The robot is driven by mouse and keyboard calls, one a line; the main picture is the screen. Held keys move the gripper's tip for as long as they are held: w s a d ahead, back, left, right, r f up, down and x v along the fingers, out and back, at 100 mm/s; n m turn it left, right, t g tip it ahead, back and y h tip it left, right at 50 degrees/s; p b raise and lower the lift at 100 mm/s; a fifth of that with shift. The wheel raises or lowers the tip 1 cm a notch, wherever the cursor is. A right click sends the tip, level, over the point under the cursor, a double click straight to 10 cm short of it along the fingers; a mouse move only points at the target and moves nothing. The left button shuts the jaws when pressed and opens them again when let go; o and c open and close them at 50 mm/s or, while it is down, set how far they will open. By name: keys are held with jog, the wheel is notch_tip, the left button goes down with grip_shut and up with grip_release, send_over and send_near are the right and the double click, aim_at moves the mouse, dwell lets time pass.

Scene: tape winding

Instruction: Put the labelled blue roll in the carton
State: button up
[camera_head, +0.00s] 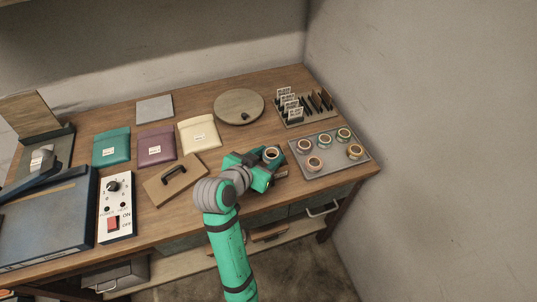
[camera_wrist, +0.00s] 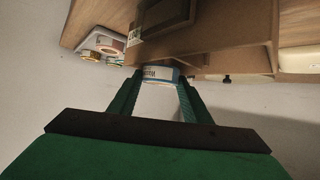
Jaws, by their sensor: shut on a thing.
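The labelled blue roll (camera_wrist: 158,73) is between the fingertips of my gripper (camera_wrist: 158,88) in the wrist view, with white print on its blue side. A brown cardboard shape with a dark recess, apparently the carton (camera_wrist: 225,45), lies just past the roll in the wrist view.
A grey tray (camera_head: 332,168) with several rolls stands at right, below a rack (camera_head: 304,112) of labelled cards. A round wooden disc (camera_head: 239,104) lies behind the gripper.

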jog(key=shift+a+f, duration=0.1)
jog(key=shift+f, duration=0.45)
jog(key=o, duration=1)
jog(key=shift+o, duration=0.2)
jog(key=shift+r, duration=0.5)
jog(key=v, duration=1.2)
jog(key=shift+r, duration=0.1)
